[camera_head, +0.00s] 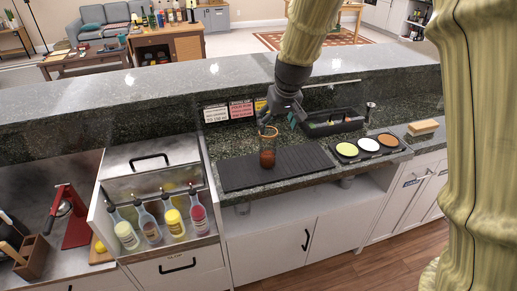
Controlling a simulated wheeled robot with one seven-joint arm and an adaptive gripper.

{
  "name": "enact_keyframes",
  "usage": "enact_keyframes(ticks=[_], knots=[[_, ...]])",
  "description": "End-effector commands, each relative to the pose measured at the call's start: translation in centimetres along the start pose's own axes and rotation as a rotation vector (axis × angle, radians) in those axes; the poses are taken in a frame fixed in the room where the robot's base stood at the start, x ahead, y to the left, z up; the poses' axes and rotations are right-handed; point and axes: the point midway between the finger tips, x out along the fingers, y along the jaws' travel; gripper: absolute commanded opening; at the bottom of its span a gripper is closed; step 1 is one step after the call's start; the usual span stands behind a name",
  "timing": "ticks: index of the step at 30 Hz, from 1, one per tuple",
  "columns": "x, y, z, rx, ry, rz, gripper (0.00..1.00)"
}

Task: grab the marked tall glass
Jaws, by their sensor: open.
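A tall clear glass (267,155) with reddish-brown contents in its lower part stands upright on a black bar mat (238,174) on the lower dark stone counter. It is the only tall glass I can make out on the mat, and I cannot make out a mark on it. My gripper (276,120) is open and points down just above and slightly behind the glass's rim. Its dark fingers are small in this view. I cannot tell whether they touch the rim or are apart from it.
A black caddy (346,127) stands behind and right of the glass. Three round dishes (368,145) and a wooden-topped block (423,127) are further right. A steel bin (118,199) with several bottles is at left. A raised stone ledge (160,88) runs behind.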

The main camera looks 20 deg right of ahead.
Motion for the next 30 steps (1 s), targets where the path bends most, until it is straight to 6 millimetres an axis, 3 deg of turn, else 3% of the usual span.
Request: enact_keyframes(ticks=[4, 16, 30], knots=[[-0.4, -0.2, -0.8, -0.022, 0.008, -0.006, 0.78], [3.9, -0.3, -0.8, -0.021, 0.007, -0.006, 0.78], [6.3, -0.5, -1.1, -0.021, 0.006, -0.005, 0.78]])
